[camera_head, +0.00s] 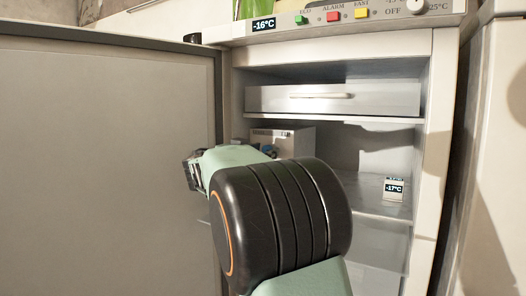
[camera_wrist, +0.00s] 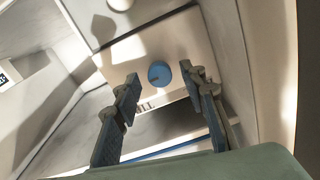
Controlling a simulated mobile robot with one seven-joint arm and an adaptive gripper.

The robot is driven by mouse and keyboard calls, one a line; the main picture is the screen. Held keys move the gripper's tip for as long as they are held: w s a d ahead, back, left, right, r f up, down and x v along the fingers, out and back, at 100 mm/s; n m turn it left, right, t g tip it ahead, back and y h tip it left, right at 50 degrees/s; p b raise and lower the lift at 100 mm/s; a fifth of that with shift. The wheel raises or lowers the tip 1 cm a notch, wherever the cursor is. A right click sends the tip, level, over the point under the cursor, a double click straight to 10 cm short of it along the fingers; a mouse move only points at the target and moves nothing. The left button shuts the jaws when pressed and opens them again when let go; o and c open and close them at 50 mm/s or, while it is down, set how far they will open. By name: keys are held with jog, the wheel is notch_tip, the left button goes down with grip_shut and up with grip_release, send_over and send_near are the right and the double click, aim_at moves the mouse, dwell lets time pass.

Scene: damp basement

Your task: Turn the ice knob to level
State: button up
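A round blue knob (camera_wrist: 159,74) with a dark pointer mark sits on the face of a pale box (camera_wrist: 176,45) in the wrist view. The box (camera_head: 292,137) stands inside the open freezer in the head view, partly hidden by my arm. My gripper (camera_wrist: 163,77) is open, its two fingers apart on either side of the knob in the picture. I cannot tell whether they touch it or how far in front of it they are. No level marks are readable around the knob.
The freezer door (camera_head: 105,165) is open at the left. A white drawer (camera_head: 335,99) is above the box. A small display (camera_head: 394,188) reading -17°C is at the right. The control panel (camera_head: 345,17) runs along the top. The freezer's side walls leave limited room.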

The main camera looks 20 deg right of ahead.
grip_shut()
